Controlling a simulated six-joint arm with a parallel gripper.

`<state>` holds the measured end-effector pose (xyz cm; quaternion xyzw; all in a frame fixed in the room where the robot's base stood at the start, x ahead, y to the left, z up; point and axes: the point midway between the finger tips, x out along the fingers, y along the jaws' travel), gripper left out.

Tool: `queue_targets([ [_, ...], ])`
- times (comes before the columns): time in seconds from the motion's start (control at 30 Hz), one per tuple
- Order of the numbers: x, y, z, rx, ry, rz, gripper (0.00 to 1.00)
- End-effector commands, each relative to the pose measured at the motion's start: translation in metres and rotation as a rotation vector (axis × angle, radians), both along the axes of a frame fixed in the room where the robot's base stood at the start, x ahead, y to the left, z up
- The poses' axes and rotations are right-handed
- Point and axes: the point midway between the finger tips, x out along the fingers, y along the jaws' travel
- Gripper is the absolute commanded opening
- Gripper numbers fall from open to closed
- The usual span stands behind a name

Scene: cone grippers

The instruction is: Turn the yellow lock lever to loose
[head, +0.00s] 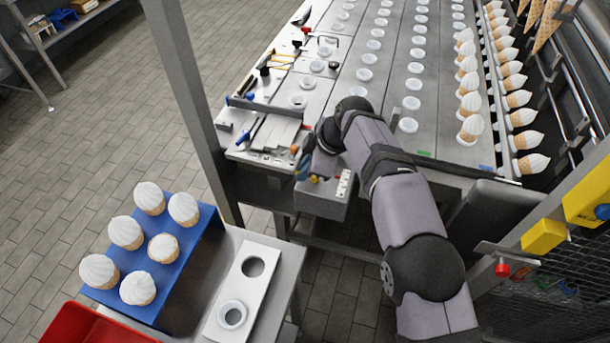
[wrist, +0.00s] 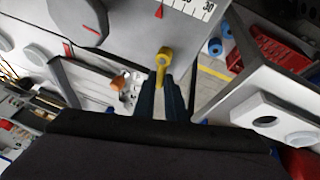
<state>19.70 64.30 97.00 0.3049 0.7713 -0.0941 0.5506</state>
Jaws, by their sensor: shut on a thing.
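The yellow lock lever (wrist: 164,60) shows at the upper middle of the wrist view, with its round eye end uppermost and its arm running down between my fingers. My gripper (wrist: 161,88) is shut on the lever's lower part, with one dark finger on each side. In the head view my gripper (head: 310,172) is beside the grey box at the near end of the long table. A small bit of the yellow lever (head: 315,179) shows there, mostly hidden by my gripper. I cannot read a loose or tight label.
The grey box (head: 322,204) carries a white scale (head: 344,184); a red pointer (wrist: 158,12) is by the scale in the wrist view. A grey knob (wrist: 80,20) is to its left. A blue tray (head: 190,245) of cones stands at lower left, and a post (head: 190,90) nearby.

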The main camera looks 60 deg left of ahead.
Motion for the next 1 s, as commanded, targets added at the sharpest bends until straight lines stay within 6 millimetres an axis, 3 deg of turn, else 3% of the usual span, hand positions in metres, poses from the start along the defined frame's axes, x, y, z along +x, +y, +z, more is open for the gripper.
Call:
queue_targets([
  [0.3,0.0023,0.0034,-0.0005,0.0,-0.001,-0.149,0.0],
  [0.87,0.0031,0.0044,0.0006,0.001,-0.001,-0.181,0.0],
  [0.9,0.0031,0.0044,0.0006,0.001,-0.001,-0.181,0.18],
  [0.97,0.003,0.0043,0.0006,0.001,-0.001,-0.181,0.29],
  [1.0,0.003,0.0043,0.0006,0.001,-0.001,-0.181,0.29],
])
